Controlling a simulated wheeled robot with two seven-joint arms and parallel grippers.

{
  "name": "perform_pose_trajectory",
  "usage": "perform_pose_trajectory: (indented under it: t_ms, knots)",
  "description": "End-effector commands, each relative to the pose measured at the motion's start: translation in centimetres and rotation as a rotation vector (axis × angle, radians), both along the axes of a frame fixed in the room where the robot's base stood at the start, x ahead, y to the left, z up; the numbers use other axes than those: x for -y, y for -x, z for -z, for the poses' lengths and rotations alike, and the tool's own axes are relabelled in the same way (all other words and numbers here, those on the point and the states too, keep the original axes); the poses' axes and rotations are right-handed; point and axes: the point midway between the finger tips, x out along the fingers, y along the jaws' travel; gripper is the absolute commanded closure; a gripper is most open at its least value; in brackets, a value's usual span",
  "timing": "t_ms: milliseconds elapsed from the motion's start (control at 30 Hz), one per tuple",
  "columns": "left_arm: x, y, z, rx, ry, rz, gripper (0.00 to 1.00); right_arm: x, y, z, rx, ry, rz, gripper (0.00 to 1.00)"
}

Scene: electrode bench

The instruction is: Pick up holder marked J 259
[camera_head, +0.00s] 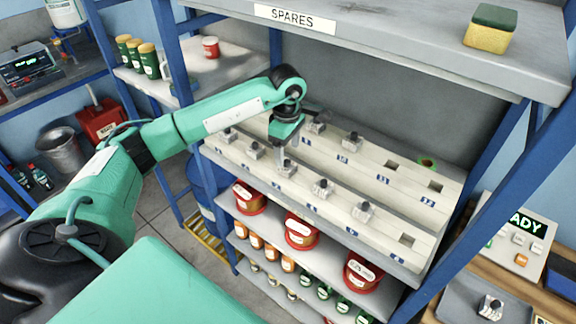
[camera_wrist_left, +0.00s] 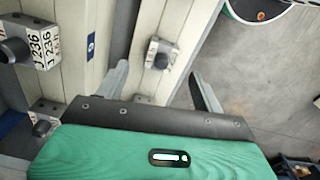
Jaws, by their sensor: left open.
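Several small grey-white holders with dark knobs sit in two slotted rows on a pale rack (camera_head: 385,225). My left gripper (camera_head: 284,152) reaches down over the front row, close to one holder (camera_head: 287,169). In the left wrist view my left gripper (camera_wrist_left: 162,82) is open and empty, and one holder (camera_wrist_left: 158,53) shows between its fingers, apart from them; I cannot read its label. A holder marked J 236 (camera_wrist_left: 42,48) stands to the left there. I cannot read J 259 on any holder. My right gripper is not in view.
A shelf marked SPARES (camera_head: 295,18) overhangs the rack, with a sponge (camera_head: 490,28) on it. Red tubs (camera_head: 300,232) and jars stand below. A blue post (camera_head: 500,200) rises at the right. A tray (camera_head: 462,300) with another holder (camera_head: 490,307) is lower right.

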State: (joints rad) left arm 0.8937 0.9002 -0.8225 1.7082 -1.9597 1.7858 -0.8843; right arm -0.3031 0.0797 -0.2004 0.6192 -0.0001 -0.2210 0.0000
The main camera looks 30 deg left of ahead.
Motion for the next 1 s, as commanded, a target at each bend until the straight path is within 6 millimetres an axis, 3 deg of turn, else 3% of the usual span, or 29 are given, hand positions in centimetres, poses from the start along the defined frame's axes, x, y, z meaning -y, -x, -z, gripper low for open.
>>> perform_pose_trajectory:
  t_ms: [333,600,967,1000]
  knots:
    - [0.0,0.1,1.9,-0.004,0.0,-0.001,0.31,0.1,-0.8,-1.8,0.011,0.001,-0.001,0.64]
    - [0.0,0.1,5.0,-0.003,0.0,-0.002,0.31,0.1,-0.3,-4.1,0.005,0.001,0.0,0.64]
    - [0.0,0.1,6.3,0.001,0.0,-0.001,0.31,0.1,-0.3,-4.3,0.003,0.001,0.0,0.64]
    - [0.0,0.1,6.3,0.001,0.0,-0.001,0.37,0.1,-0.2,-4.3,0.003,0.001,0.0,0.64]
